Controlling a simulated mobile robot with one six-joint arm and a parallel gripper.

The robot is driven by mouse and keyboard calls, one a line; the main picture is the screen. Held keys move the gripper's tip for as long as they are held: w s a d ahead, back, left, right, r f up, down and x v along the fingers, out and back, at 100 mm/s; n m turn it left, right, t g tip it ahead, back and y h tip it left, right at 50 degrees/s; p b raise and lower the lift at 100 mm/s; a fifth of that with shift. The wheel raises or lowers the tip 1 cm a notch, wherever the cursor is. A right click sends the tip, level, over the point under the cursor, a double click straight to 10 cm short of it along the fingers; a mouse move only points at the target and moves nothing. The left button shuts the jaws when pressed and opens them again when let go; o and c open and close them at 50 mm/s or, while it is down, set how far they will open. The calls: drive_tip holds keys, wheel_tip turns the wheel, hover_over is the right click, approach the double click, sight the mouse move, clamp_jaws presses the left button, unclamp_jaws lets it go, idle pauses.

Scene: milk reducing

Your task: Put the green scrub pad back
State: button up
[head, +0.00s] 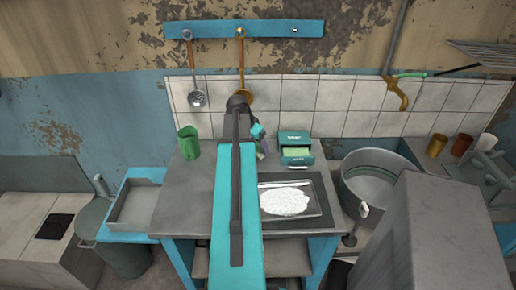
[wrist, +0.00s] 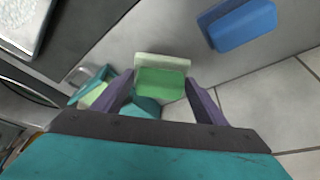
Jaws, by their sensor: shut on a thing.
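In the wrist view, my gripper (wrist: 160,77) is shut on the green scrub pad (wrist: 161,84), a small green block with a pale layer along its far edge. The pad sits between the two purple fingers, above the counter. In the head view, my arm hides most of the gripper (head: 262,143), and the held pad cannot be made out. A teal box (head: 295,137) with a pale green thing in its open front stands on the counter, just right of my gripper. Its teal edge (wrist: 88,80) shows left of the fingers in the wrist view.
A blue block (wrist: 242,25) lies on the counter in the wrist view. A green cup (head: 188,143) stands left of my arm. A dark tray (head: 318,196) holding a white heap lies in front of the box. A metal pot (head: 375,180) stands at right; utensils hang behind.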

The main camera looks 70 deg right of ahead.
sight(257, 150)
drive_tip(key=shift+f+p, duration=0.35)
drive_tip(key=shift+f, duration=1)
drive_tip(key=shift+f, duration=0.2)
drive_tip(key=o, duration=1)
drive_tip(key=shift+r, duration=0.15)
drive_tip(key=b+v, duration=0.2)
drive_tip(key=v, duration=1)
